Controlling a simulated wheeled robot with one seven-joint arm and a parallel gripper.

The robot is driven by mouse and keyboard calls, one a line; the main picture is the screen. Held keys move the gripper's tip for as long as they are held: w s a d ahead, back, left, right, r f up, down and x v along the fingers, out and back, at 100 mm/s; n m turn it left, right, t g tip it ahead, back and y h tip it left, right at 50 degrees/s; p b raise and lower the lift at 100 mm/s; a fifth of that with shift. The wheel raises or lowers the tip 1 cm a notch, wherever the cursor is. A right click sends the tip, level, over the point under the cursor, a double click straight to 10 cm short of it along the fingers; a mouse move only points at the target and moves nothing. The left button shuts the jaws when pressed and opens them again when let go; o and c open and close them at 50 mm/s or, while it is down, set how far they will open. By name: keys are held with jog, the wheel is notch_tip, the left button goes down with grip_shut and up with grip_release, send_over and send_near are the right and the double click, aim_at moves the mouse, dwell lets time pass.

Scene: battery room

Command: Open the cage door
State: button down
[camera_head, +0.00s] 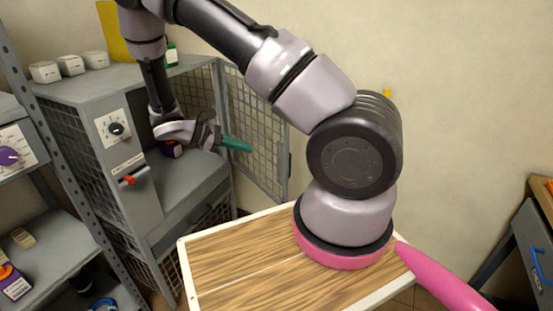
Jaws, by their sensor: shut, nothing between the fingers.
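The cage (118,183) is a grey metal cabinet with mesh sides at the left. Its mesh door (258,130) stands swung out at the cabinet's right side, and the grey interior shows. My gripper (245,148) is in front of the cage opening, its green fingers shut and empty, pointing right toward the mesh door. The fingertips overlap the door's mesh in the picture; I cannot tell whether they touch it. A red handle (129,180) sits on the cabinet's front panel below a round dial (116,129). A dark purple item (172,150) inside is partly hidden behind my gripper.
Several white blocks (71,65) and a yellow sheet (115,32) are on top of the cabinet. A grey shelf rack (60,150) stands at the far left. A blue-handled drawer unit (538,262) is at the right edge.

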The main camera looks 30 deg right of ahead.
notch_tip(320, 180, down, 10)
jog(key=w+n+t+h, duration=0.2)
jog(key=n+t+h, duration=0.3)
jog(key=n, duration=0.2)
jog(key=n+t, duration=0.1)
send_near(283, 155)
jog(key=x, duration=0.7)
jog(key=shift+s, duration=0.15)
